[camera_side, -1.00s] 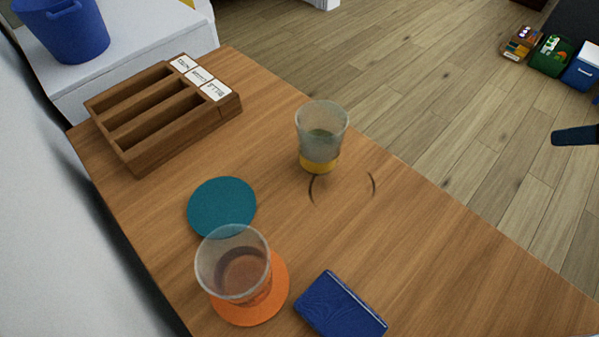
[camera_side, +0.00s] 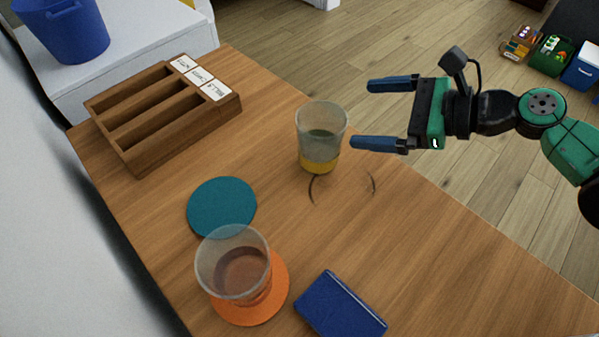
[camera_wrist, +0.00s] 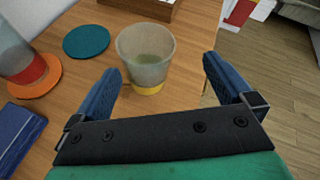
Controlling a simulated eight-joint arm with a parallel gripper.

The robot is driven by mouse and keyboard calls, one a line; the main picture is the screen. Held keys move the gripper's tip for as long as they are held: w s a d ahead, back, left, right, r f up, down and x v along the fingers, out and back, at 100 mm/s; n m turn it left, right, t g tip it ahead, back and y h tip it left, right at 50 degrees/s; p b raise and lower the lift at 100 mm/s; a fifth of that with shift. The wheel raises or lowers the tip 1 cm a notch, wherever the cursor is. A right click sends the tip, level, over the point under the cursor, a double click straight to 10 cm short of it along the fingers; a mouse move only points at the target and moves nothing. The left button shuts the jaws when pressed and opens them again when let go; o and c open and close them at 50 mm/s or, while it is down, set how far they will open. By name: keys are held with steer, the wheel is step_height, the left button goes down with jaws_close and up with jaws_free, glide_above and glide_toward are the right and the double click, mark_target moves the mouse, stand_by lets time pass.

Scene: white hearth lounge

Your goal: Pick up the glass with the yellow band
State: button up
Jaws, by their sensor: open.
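The glass with the yellow band (camera_side: 320,138) stands upright on the wooden table, a clear tumbler with some greenish-grey contents and yellow at its base. It also shows in the wrist view (camera_wrist: 146,58), ahead of and between my finger lines. My gripper (camera_side: 372,114) is open and empty, just right of the glass in the side view, its two blue fingers pointing toward it. The fingers (camera_wrist: 158,78) appear apart from the glass. A second glass (camera_side: 235,265) with reddish contents stands on an orange coaster (camera_side: 280,297).
A teal coaster (camera_side: 221,205) lies bare on the table. A blue case (camera_side: 340,305) lies near the front. A wooden slotted tray (camera_side: 130,150) with labels sits at the back left. Dark curved marks (camera_side: 312,190) are on the tabletop. The table's right part is clear.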

mark_target(301, 120)
steer(key=shift+w+a+f+m+y, duration=0.2)
steer(key=shift+a+f+m, duration=0.25)
steer(key=shift+a, duration=0.7)
steer(key=shift+w+a+f+m+y, duration=0.15)
steer(key=shift+w+a+f+m, duration=0.25)
steer(key=shift+a, duration=0.75)
steer(key=shift+w+a+f+m+y, duration=0.15)
steer(key=shift+a+f+m, duration=0.35)
steer(key=shift+a, duration=0.65)
steer(key=shift+f, duration=0.1)
jaws_close()
